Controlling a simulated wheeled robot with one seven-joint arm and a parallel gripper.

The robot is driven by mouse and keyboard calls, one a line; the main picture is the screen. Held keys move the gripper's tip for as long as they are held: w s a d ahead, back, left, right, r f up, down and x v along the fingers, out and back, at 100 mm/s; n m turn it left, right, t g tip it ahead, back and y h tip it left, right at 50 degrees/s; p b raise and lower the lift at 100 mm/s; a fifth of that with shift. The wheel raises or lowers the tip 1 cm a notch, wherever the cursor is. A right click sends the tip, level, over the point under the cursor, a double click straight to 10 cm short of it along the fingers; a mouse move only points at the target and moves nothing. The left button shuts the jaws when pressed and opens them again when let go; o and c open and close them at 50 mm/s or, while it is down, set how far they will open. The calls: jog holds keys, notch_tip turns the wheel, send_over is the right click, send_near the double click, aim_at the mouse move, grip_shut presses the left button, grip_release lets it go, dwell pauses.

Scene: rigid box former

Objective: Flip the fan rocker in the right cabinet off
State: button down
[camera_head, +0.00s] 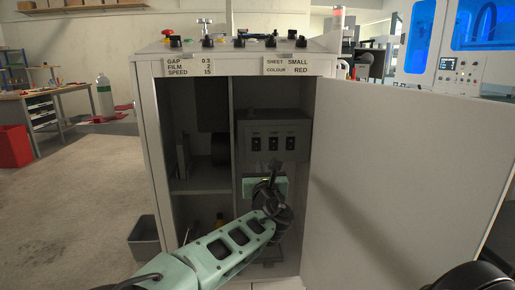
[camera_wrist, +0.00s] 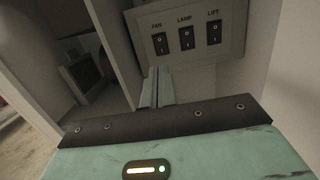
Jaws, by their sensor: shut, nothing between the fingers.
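The fan rocker (camera_wrist: 161,43) is the leftmost of three black rockers on a grey switch panel (camera_wrist: 235,50) in the right cabinet compartment, under the label FAN. In the head view the fan rocker (camera_head: 256,144) is small, and its position is hard to read. The lamp rocker (camera_wrist: 186,38) and lift rocker (camera_wrist: 214,32) sit to its right. My gripper (camera_wrist: 157,72) is shut and empty, its fingertips just below the fan rocker and seemingly apart from it. In the head view my gripper (camera_head: 273,166) is in front of the compartment, below the panel.
The cabinet door (camera_head: 400,170) stands open to the right. A divider (camera_head: 233,150) separates the left compartment with its shelf (camera_head: 200,186). Knobs and buttons line the cabinet top (camera_head: 270,46). A grey bin (camera_head: 144,240) stands on the floor at left.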

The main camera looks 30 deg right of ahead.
aim_at(257, 141)
jog(key=x, duration=1.3)
jog(key=shift+w, duration=0.15)
jog(key=shift+r, duration=0.1)
jog(key=p, duration=0.2)
jog(key=r+p, duration=0.1)
jog(key=shift+w+d+r+g+p, duration=0.1)
jog(key=shift+w+r+g+p, duration=0.15)
jog(key=shift+g+p, duration=0.15)
jog(key=shift+f+b, duration=0.45)
jog(key=shift+f, duration=0.05)
jog(key=shift+r, duration=0.1)
